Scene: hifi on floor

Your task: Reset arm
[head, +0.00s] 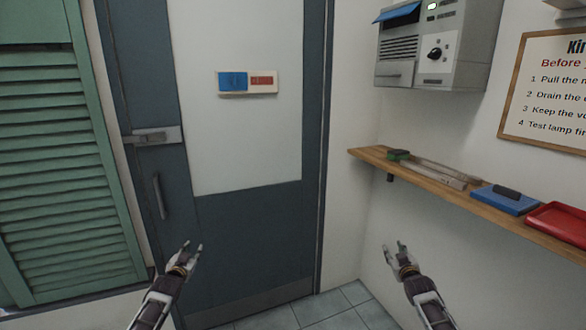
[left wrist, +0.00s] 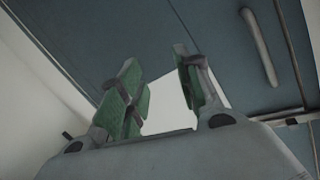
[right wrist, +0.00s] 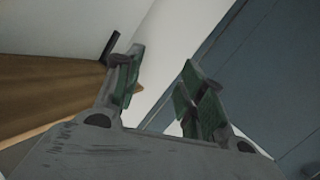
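My left gripper (head: 191,249) is raised in front of the lower part of the grey-blue door. Its fingers stand apart with nothing between them; they also show in the left wrist view (left wrist: 162,92). My right gripper (head: 396,247) is raised in front of the white wall, below the wooden shelf. Its fingers are apart and empty in the right wrist view (right wrist: 160,85). Neither gripper touches anything.
The door (head: 250,230) has a latch (head: 152,136), a handle (head: 159,196) and a blue-and-red sign (head: 247,82). Green shutters (head: 65,170) stand left. A grey box (head: 435,45) hangs above.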

